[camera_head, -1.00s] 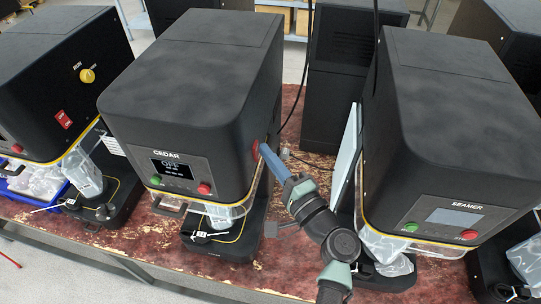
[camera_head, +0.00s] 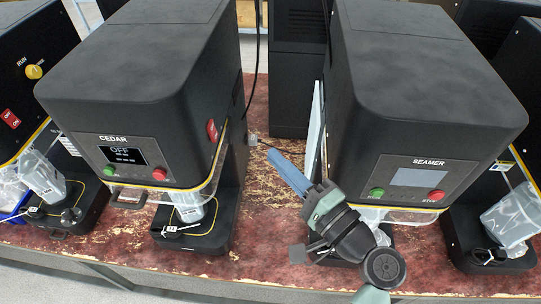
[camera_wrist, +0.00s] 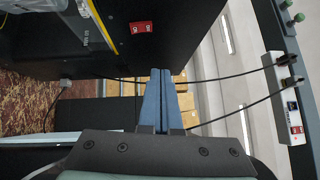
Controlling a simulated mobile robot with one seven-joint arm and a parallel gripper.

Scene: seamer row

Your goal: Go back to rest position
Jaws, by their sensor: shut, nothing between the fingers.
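My gripper (camera_head: 290,172) is in front of the gap between the CEDAR machine (camera_head: 142,95) and the SEAMER machine (camera_head: 418,105). Its blue fingers are together with nothing between them; they show shut in the wrist view too (camera_wrist: 157,100). The CEDAR machine's screen (camera_head: 122,150) reads OFF. A red switch (camera_head: 212,131) is on its right side, apart from the fingers.
A light upright panel (camera_head: 314,130) stands close to the right of my gripper, beside the SEAMER machine. Black cables cross the wrist view near the fingers. A power strip (camera_wrist: 285,98) is at its right. The red-brown tabletop (camera_head: 262,235) is bare between the machines.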

